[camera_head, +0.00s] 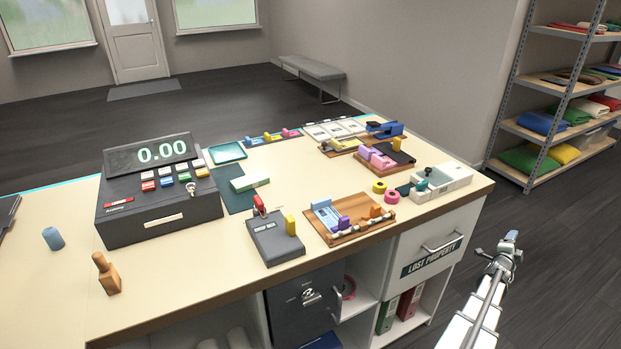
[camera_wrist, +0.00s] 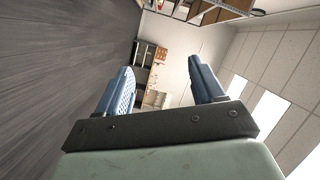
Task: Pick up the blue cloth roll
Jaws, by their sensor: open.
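A small blue roll (camera_head: 53,238), which looks like the blue cloth roll, stands on the counter (camera_head: 190,268) at the far left in the head view, left of the cash register. My gripper (camera_head: 511,237) is off the counter's right end, over the dark floor, far from the roll. In the wrist view my gripper (camera_wrist: 160,72) has its two blue fingers wide apart with nothing between them. The roll does not show in the wrist view.
The cash register (camera_head: 160,188) stands right of the roll, and a wooden bottle-shaped block (camera_head: 107,273) is in front of it. A card machine (camera_head: 275,236), a wooden tray (camera_head: 350,235) and several small items crowd the counter's right half. A shelf rack (camera_head: 545,125) stands at right.

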